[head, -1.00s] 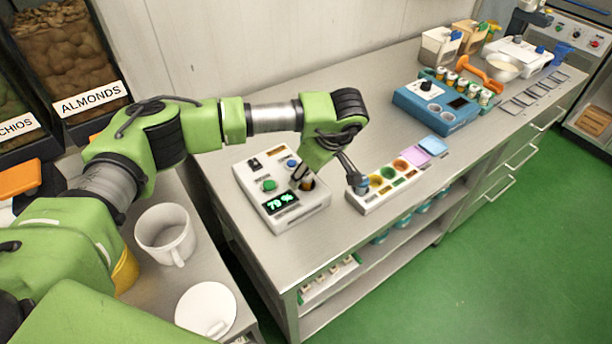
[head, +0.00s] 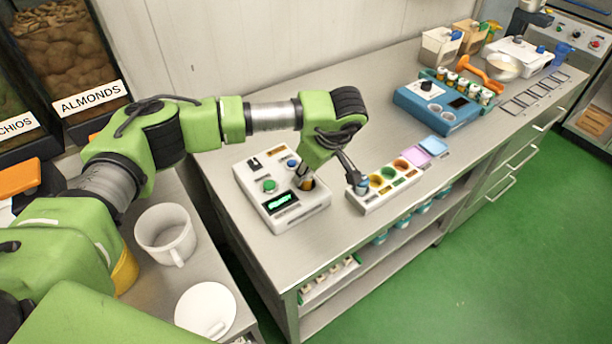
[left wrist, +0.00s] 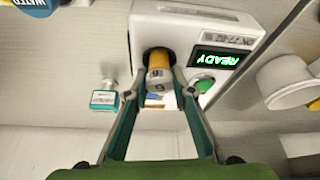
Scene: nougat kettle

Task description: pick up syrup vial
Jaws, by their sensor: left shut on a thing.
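The syrup vial (left wrist: 159,66), amber with a pale grey cap, stands in a round socket of the white device. It also shows in the head view (head: 306,185), partly hidden by my gripper. My left gripper (left wrist: 161,84) is shut on the vial, with a finger on each side of its cap. In the head view the left gripper (head: 308,178) reaches down over the device's right side. The white device (head: 258,184) has a green button and a lit display reading READY. My right gripper is in neither view.
A white tray (head: 372,206) with coloured round wells stands just right of the device. A blue device (head: 437,112) with several small jars is farther back. A white mug (head: 152,232) stands on the side table at left.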

